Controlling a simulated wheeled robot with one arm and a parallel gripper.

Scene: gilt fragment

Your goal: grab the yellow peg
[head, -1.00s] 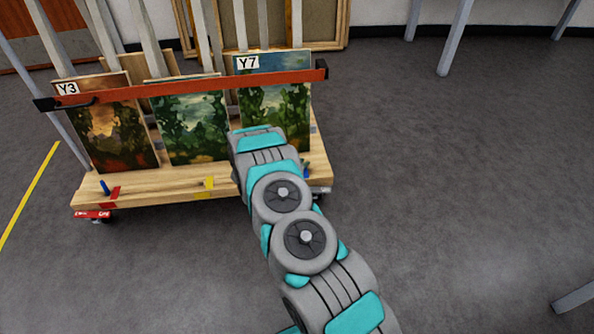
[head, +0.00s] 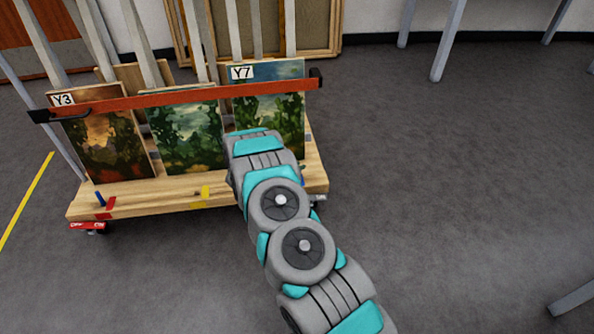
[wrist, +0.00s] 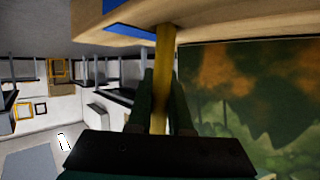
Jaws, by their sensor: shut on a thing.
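The yellow peg (wrist: 164,52) is a slim rod in the wrist view, running from the edge of a wooden board down between my fingers. My gripper (wrist: 163,84) has its two dark fingers on either side of the peg and is shut on it. The peg's far end meets the wooden board; I cannot tell whether it still sits in a hole. In the head view my arm hides the gripper and the peg.
A wooden cart (head: 150,200) carries several paintings behind a red bar (head: 180,97). A yellow mark (head: 204,192) is on the deck. Open grey floor (head: 440,190) lies to the right.

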